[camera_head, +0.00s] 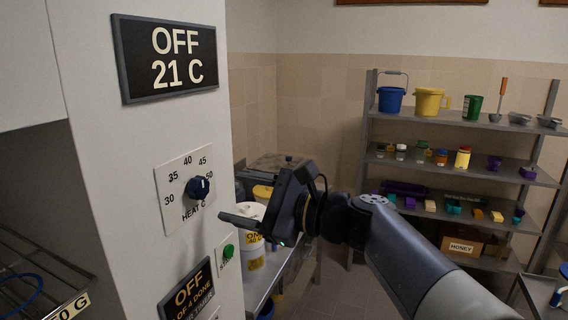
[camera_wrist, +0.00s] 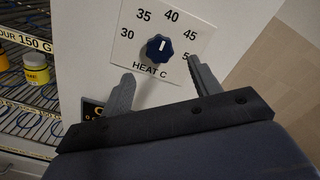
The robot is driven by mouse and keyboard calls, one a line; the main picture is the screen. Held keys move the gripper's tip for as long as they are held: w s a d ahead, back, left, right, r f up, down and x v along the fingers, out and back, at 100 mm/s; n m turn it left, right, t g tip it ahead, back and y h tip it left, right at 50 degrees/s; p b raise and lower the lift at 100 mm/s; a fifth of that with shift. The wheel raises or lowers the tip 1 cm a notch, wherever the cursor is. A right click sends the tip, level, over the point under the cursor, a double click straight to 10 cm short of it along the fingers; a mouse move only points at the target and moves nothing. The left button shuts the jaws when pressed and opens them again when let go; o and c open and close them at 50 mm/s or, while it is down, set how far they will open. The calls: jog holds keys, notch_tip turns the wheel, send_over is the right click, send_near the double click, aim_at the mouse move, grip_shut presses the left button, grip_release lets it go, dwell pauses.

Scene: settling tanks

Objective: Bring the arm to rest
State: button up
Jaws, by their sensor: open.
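My gripper (camera_head: 232,222) is open and empty, its fingers pointing left toward the white cabinet face. In the wrist view the two fingers (camera_wrist: 160,72) stand apart just below and to either side of the blue heat knob (camera_wrist: 159,48). The knob also shows in the head view (camera_head: 199,188), on a white dial plate (camera_head: 172,196) marked 30 to 50. In the head view the gripper is below and right of the knob, with no contact visible. The knob's white mark points upward; its exact setting is hard to read. My arm reaches in from the lower right, bent at the wrist.
A display (camera_head: 168,57) reads OFF, 21 C. A green start button (camera_head: 228,251) and a second OFF display (camera_head: 188,294) sit below the dial. A bench (camera_head: 262,284) with tubs stands behind my gripper. Shelves (camera_head: 452,178) hold buckets and jars at right. A wire rack (camera_head: 38,272) is at left.

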aim_at(204, 187)
jog(key=p+x, duration=0.1)
jog(key=x, duration=0.7)
jog(key=shift+r+p, duration=0.1)
jog(key=shift+p, duration=0.3)
jog(key=shift+d+n+b, duration=0.2)
jog(key=shift+n+b, duration=0.25)
jog(key=shift+n, duration=0.15)
jog(key=shift+s+d+n, duration=0.1)
jog(key=shift+s+n, duration=0.05)
jog(key=shift+n, duration=0.75)
jog(key=n+b, duration=0.1)
jog(key=n, duration=0.4)
jog(key=shift+n, duration=0.4)
jog(key=n+p, duration=0.1)
jog(key=n, duration=0.3)
jog(key=shift+r, duration=0.1)
jog(key=n+p, duration=0.3)
jog(key=n, duration=0.2)
jog(key=shift+p, duration=0.3)
jog(key=shift+d, duration=0.3)
jog(key=shift+b+v, duration=0.6)
jog(key=shift+v, duration=0.5)
jog(key=shift+s, duration=0.1)
